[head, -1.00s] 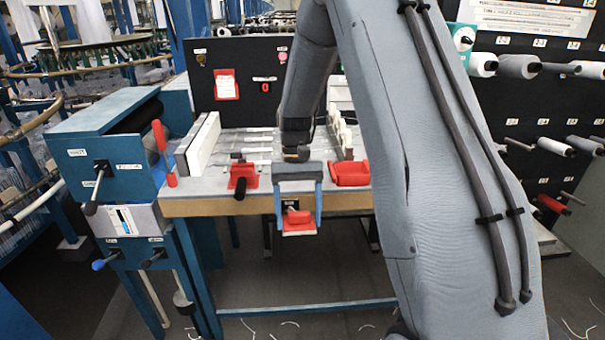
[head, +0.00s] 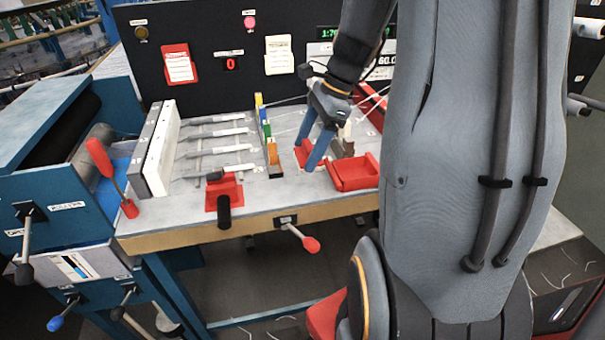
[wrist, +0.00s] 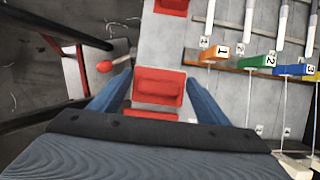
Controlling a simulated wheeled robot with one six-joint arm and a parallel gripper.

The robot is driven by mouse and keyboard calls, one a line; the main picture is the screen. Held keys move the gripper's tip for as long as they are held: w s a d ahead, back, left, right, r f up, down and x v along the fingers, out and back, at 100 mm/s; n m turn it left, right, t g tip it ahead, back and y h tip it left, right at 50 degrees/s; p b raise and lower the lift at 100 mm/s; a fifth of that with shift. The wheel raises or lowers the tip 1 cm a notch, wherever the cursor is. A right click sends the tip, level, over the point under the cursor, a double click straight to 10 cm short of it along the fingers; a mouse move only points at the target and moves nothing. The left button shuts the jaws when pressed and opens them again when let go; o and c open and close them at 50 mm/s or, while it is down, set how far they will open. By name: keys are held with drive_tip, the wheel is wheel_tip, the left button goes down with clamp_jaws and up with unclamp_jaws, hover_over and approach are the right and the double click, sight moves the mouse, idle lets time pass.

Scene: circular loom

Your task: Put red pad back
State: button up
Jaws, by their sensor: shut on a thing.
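My gripper (head: 312,158) has blue fingers and is shut on the red pad (head: 302,153), seen partly behind a finger in the head view. In the wrist view my gripper (wrist: 158,80) has the red pad (wrist: 159,87) between its fingers. The pad is over or on the grey bench top (head: 262,200); I cannot tell whether it touches. A red tray-like piece (head: 353,174) sits just right of the fingers near the bench's front edge. Another red part (wrist: 150,113) shows partly behind my gripper in the wrist view.
A red clamp with a black handle (head: 224,193) stands to the left. Coloured numbered blocks, including an orange one (wrist: 213,53), stand close by with white threads. A red-knobbed lever (head: 310,244) sticks out from the front edge. Bench between clamp and gripper is clear.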

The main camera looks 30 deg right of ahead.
drive_tip(key=shift+f+p, duration=0.7)
drive_tip(key=shift+f, duration=3.5)
drive_tip(key=shift+f, duration=0.15)
drive_tip(key=o, duration=1)
drive_tip(key=b+v, duration=0.3)
drive_tip(key=v, duration=0.9)
drive_tip(key=s+a+f+n+h, duration=0.2)
drive_tip(key=s+a+n, duration=0.1)
drive_tip(key=a+n, duration=0.5)
drive_tip(key=s+a+f+n+h, duration=0.2)
drive_tip(key=s+a+f+n, duration=0.1)
drive_tip(key=a+n, duration=0.6)
drive_tip(key=n, duration=0.4)
drive_tip(key=shift+s+a+f+t, duration=0.2)
drive_tip(key=shift+s+a+t, duration=0.05)
drive_tip(key=shift+t, duration=0.05)
